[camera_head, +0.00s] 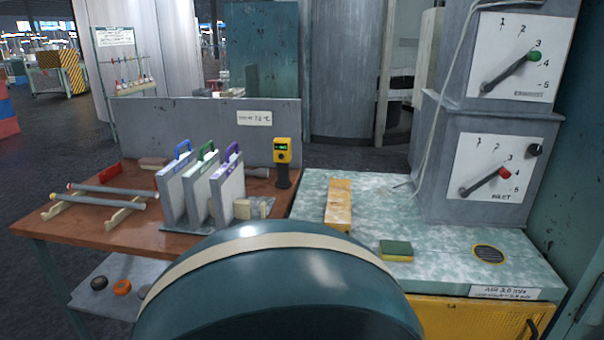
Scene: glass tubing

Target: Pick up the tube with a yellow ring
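Two grey glass tubes lie side by side across a pale wooden rack (57,209) on the left of the brown table. The nearer tube (100,201) has a yellow ring close to its left end. The farther tube (115,189) has a red ring at its left end. Both tubes rest level and apart from each other. Neither of my grippers shows in this view.
Upright panels with blue, green and purple handles (202,190) stand right of the tubes. A yellow meter (282,152) stands behind them.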

